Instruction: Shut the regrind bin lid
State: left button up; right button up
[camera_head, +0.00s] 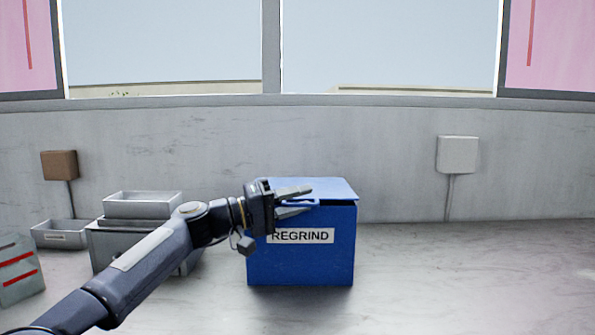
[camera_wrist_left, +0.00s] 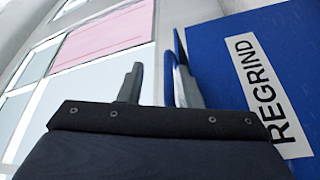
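The blue regrind bin (camera_head: 322,262) stands on the counter with a white REGRIND label on its front. Its blue lid (camera_head: 335,189) is nearly level, with a narrow gap under its front edge. My left gripper (camera_head: 309,197) is at the lid's front edge, one finger above the lid and one lower, near the gap. In the left wrist view the gripper (camera_wrist_left: 160,70) is open, and the lid's edge (camera_wrist_left: 168,75) shows between the fingers, apart from the left one. The bin (camera_wrist_left: 215,55) fills the right side there. My right gripper is not in view.
The counter (camera_head: 460,275) right of the bin is clear. A wall with windows and two wall boxes is behind.

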pick_arm(q)
jog(key=s+r+p, duration=0.1)
jog(key=s+r, duration=0.9)
jog(key=s, duration=0.4)
jog(key=shift+p, duration=0.4)
jog(key=s+a+f+n+y, duration=0.1)
jog(key=s+a+f+y, duration=0.55)
jog(key=f, duration=0.65)
jog(key=s+a+f+n+g+y, duration=0.1)
jog(key=s+a+f+y, duration=0.2)
jog(key=s+a+f, duration=0.7)
jog(key=s+a+f+n+y, duration=0.1)
jog(key=s+a+f+y, duration=0.35)
jog(key=s+f, duration=0.9)
jog(key=w+r+p, duration=0.2)
jog(key=r+p, duration=1.3)
jog(key=p, duration=0.2)
jog(key=w+r+p, duration=0.2)
jog(key=r+p, duration=1.4)
jog(key=p, duration=0.1)
jog(key=shift+w+d+m+y, duration=0.2)
jog(key=shift+d+m+y, duration=0.1)
jog(key=shift+d, duration=0.1)
jog(key=shift+r, duration=0.1)
